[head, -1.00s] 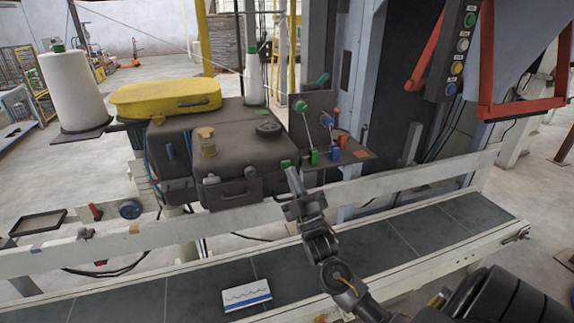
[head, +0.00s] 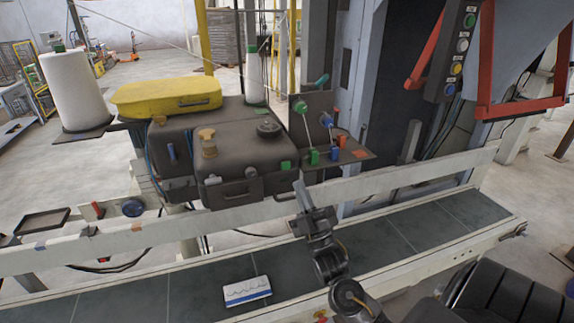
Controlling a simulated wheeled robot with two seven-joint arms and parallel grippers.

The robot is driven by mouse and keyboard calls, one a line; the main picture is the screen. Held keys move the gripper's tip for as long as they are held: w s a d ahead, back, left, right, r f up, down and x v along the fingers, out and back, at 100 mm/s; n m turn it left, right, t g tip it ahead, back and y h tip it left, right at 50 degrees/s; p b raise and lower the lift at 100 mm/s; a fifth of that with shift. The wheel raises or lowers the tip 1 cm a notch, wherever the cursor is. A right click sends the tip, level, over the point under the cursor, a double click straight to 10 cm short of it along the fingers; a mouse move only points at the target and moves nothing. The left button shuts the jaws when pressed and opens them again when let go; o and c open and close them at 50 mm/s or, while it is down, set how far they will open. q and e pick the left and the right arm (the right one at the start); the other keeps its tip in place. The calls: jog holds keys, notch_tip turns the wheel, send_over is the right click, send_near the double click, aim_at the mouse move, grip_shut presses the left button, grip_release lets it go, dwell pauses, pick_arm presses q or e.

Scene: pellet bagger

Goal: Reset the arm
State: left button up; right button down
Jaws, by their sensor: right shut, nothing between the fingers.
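My right arm comes in from the lower right, and its gripper (head: 300,187) points up and away from me. The gripper is shut and empty. It hangs over the conveyor's far side, in front of the pale guard rail (head: 392,187) and a little below the green and blue parts on the small bracket plate. I cannot tell whether it touches the rail. My left gripper is not in view.
A white and blue packet (head: 247,291) lies on the dark conveyor belt (head: 200,283). Behind the rail stand a dark machine (head: 255,150) with a yellow cover (head: 166,97) and a bracket plate with green and blue parts (head: 314,157). A button panel (head: 459,50) hangs at upper right.

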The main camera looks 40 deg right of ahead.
dwell(0.4)
jog(key=w+f+m+g+y, duration=0.15)
jog(key=f+g, duration=0.25)
jog(key=f, duration=0.9)
jog(key=w+f+m+g+h, duration=0.1)
jog(key=w+f+g, duration=0.15)
jog(key=f, duration=0.95)
jog(key=s+a+f+m+g+y, duration=0.1)
jog(key=s+f+g, duration=0.25)
jog(key=f, duration=0.65)
jog(key=s+a+f+m+g+y, duration=0.1)
jog(key=s+a+f+g, duration=0.2)
jog(key=f, duration=0.6)
jog(key=s+a+f+m+g, duration=0.2)
jog(key=s+f+g, duration=0.3)
jog(key=s+f, duration=0.95)
jog(key=s+a+f+g, duration=0.1)
jog(key=s+f+g, duration=0.1)
jog(key=s, duration=0.6)
jog(key=s+a+f+m+g+y, duration=0.1)
jog(key=s+a+f+g, duration=0.1)
jog(key=s+f, duration=0.3)
jog(key=s+a+f+m+g, duration=0.1)
jog(key=s+a+f+g, duration=0.1)
jog(key=s, duration=0.9)
notch_tip(320, 180, down, 2)
jog(key=shift+s+f+g, duration=0.15)
jog(key=shift+s+g, duration=0.15)
jog(key=shift+g, duration=0.6)
